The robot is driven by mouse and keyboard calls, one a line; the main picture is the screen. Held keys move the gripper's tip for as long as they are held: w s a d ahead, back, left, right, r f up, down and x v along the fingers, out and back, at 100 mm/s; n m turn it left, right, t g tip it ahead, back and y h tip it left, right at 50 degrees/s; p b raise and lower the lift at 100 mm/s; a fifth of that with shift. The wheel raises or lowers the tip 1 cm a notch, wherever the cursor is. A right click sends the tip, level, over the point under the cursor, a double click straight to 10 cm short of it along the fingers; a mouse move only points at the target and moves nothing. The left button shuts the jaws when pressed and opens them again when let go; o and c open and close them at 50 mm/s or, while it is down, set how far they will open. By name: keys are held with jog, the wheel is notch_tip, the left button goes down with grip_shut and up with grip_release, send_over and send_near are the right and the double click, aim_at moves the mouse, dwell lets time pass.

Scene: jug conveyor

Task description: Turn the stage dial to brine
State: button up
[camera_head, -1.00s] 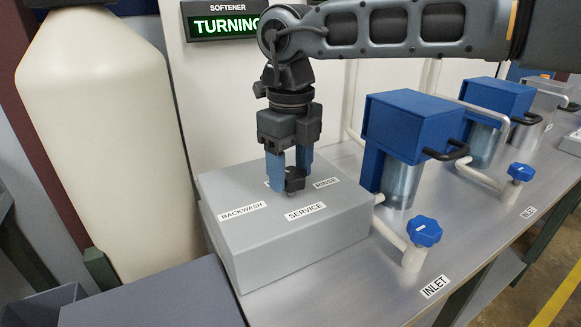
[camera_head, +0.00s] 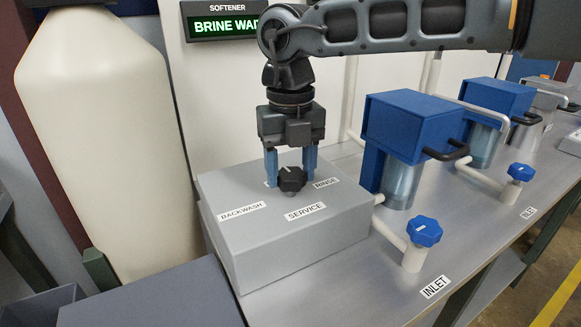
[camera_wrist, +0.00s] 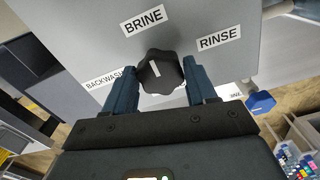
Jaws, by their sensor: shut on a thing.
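The stage dial (camera_head: 292,179) is a black lobed knob on top of a grey box (camera_head: 262,252). It also shows in the wrist view (camera_wrist: 161,71), where its white mark points roughly toward the BRINE label (camera_wrist: 143,20). My gripper (camera_head: 291,166) points down with its two blue fingers on either side of the dial, shut on it; the fingers also show in the wrist view (camera_wrist: 162,88). The green softener display (camera_head: 224,25) reads "BRINE WA…", its end hidden behind my arm.
The labels BACKWASH (camera_head: 241,208), SERVICE (camera_head: 305,211) and RINSE (camera_head: 325,182) surround the dial. A blue-topped filter housing (camera_head: 408,125) and a blue inlet valve knob (camera_head: 424,231) stand close on the right. A large cream tank (camera_head: 100,130) stands at the left.

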aim_at(290, 173)
jog(key=o, duration=1.1)
jog(key=shift+c, duration=0.2)
jog(key=shift+r, duration=0.1)
notch_tip(290, 173, up, 8)
jog(key=shift+f, duration=0.15)
